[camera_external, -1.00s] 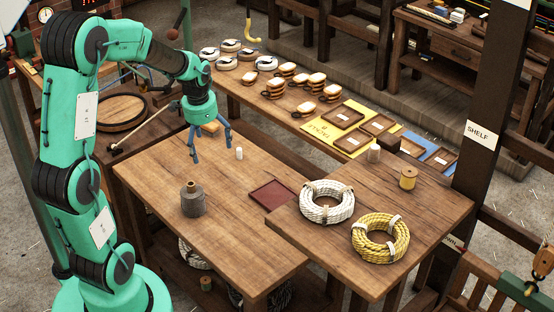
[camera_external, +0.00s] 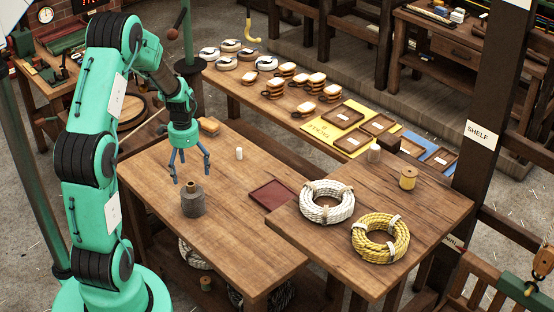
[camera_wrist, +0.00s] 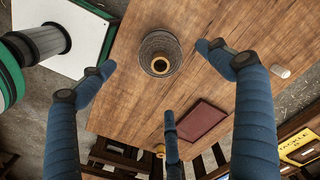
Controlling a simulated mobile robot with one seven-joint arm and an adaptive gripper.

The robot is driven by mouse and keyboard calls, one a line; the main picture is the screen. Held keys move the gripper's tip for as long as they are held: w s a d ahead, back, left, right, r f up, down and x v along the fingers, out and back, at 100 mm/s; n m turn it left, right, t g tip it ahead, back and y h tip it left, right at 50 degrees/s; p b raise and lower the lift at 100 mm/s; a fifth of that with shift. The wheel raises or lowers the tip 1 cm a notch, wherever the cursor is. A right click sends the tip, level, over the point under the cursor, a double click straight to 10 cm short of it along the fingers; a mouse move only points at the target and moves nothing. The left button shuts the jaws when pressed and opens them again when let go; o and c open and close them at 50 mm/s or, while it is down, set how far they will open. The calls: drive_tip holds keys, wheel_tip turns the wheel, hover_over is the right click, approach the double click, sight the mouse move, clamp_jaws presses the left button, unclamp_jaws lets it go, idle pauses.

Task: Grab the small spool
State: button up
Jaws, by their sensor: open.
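A grey spool (camera_external: 193,200) of cord with a pale core stands upright on the wooden worktable (camera_external: 240,210). In the wrist view the same grey spool (camera_wrist: 160,53) shows from above, lying between the left and right fingertips and beyond the third finger. A yellow spool (camera_external: 408,178) stands at the right on the raised table section. My gripper (camera_external: 191,178) hangs above and just behind the grey spool, fingers pointing down. Its three blue fingers are spread, and nothing is between them; the gripper also shows in the wrist view (camera_wrist: 160,80).
A small white cylinder (camera_external: 239,153) and a dark red tray (camera_external: 271,194) lie on the worktable. White (camera_external: 327,216) and yellow (camera_external: 380,252) rope coils rest at the right. The wood between the grey spool and the tray is clear.

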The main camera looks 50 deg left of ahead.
sight(190, 183)
drive_tip(key=shift+f+b, duration=0.65)
drive_tip(key=shift+f, duration=3.65)
drive_tip(key=shift+f, duration=0.1)
drive_tip(key=shift+d+f+b, duration=0.1)
drive_tip(key=shift+f+b, duration=0.55)
drive_tip(key=shift+f, duration=1.85)
drive_tip(key=c, duration=1.5)
drive_tip(key=shift+r, duration=0.15)
